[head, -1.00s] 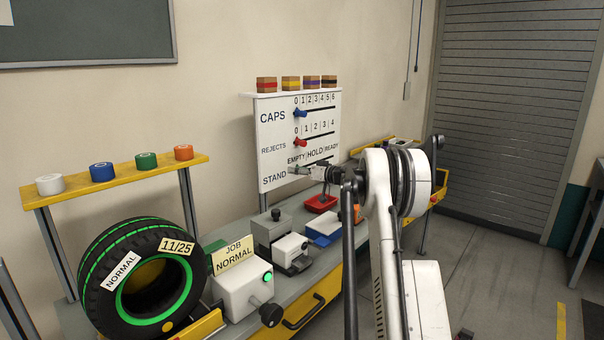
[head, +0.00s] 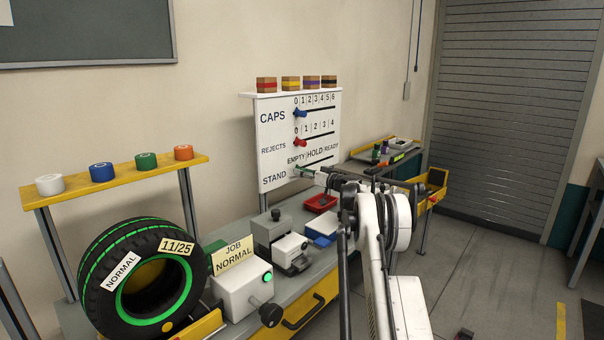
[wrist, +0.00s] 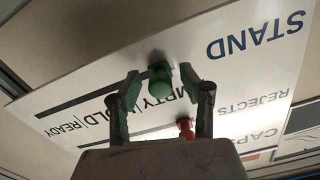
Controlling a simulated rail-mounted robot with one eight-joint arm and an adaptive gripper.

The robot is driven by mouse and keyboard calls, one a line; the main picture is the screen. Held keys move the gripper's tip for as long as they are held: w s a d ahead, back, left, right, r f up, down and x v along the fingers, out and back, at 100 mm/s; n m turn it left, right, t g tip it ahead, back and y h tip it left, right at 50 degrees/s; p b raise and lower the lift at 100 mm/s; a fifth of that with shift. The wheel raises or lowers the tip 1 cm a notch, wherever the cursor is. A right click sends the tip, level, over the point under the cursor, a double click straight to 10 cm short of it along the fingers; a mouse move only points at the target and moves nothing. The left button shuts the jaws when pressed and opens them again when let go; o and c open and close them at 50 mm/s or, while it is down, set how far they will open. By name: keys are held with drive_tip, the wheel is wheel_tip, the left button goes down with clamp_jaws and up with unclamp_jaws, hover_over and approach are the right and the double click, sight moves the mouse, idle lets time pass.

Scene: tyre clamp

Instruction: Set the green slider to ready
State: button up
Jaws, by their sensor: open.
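The white board (head: 270,140) has a STAND row marked EMPTY, HOLD and READY. In the wrist view, where the lettering is upside down, the green slider knob (wrist: 160,77) is at the EMPTY end of its dark slot. My gripper (wrist: 160,82) is open, with one finger on each side of the knob. I cannot tell whether either finger touches it. In the head view my gripper (head: 308,171) is at the board's STAND row, and the knob is too small and covered to make out clearly.
The red slider (head: 300,142) and blue slider (head: 300,113) are above on the same board. A red tray (head: 320,203), a blue-and-white box (head: 324,229) and a grey clamp device (head: 285,240) stand on the bench below. The tyre (head: 140,280) is at the left.

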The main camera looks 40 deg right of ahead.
drive_tip(key=shift+w, duration=0.4)
drive_tip(key=shift+c, duration=0.3)
clamp_jaws()
